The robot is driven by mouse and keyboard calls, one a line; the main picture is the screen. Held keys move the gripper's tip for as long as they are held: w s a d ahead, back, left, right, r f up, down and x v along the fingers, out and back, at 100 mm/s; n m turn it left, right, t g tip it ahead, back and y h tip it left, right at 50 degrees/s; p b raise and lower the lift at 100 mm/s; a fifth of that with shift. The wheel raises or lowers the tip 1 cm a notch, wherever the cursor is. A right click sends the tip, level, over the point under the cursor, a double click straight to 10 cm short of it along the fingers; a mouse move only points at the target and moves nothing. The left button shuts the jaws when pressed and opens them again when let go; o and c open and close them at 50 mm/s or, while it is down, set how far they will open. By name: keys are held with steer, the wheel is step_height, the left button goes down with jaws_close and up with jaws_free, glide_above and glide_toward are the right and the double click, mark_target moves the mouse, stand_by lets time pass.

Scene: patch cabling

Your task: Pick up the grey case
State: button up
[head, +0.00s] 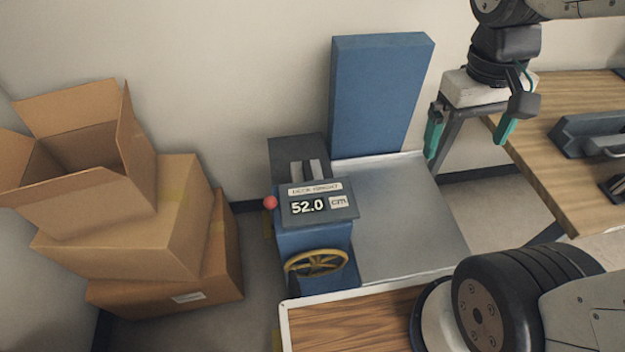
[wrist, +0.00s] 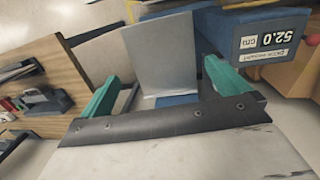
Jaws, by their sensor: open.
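The grey case (head: 590,134) lies on the wooden table at the right edge in the head view, with a handle on its near side. Its right end is cut off by the frame. What looks like the same case (wrist: 44,103) shows at the left of the wrist view. My gripper (head: 470,131) is open and empty, with green fingers pointing down. It hangs to the left of the table and the case, apart from both. Both green fingers also show spread wide in the wrist view (wrist: 160,90).
A blue lift with a grey metal deck (head: 400,220) stands in the middle; its display (head: 318,205) reads 52.0 cm. A tall blue panel (head: 378,95) rises behind the deck. Stacked cardboard boxes (head: 135,225) stand left. The wooden table (head: 560,95) also holds a dark object (head: 617,187).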

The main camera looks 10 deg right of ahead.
steer(key=w+d+f+n+t+h, duration=0.1)
steer(key=w+d+f+n+t, duration=0.2)
steer(key=w+f, duration=0.8)
steer(key=w+d+f+n+h, duration=0.1)
steer(key=w+d+f+n, duration=0.3)
steer(key=w+f, duration=0.7)
steer(key=w+a+f+n+t+y, duration=0.2)
steer(key=w+a+f+n+y, duration=0.1)
steer(key=w+f, duration=0.35)
steer(key=n+g+y, duration=0.3)
steer(key=n+y, duration=0.4)
steer(key=y, duration=0.4)
glide_toward(307, 171)
steer(key=w+f, duration=0.1)
steer(key=f, duration=0.1)
steer(key=w+d+f, duration=0.1)
steer(key=f, duration=0.1)
steer(key=w+f, duration=0.1)
steer(key=f, duration=0.1)
steer(key=shift+d+f, duration=0.2)
steer(key=a, duration=0.3)
steer(key=s+a+g+y, duration=0.1)
steer(key=a, duration=0.2)
steer(key=s+a+n+y, duration=0.1)
steer(key=a, duration=0.2)
steer(key=shift+a+r, duration=0.15)
steer(key=shift+r, duration=0.05)
steer(key=shift+y, duration=0.3)
steer(key=c, duration=2)
steer(key=shift+o, duration=0.2)
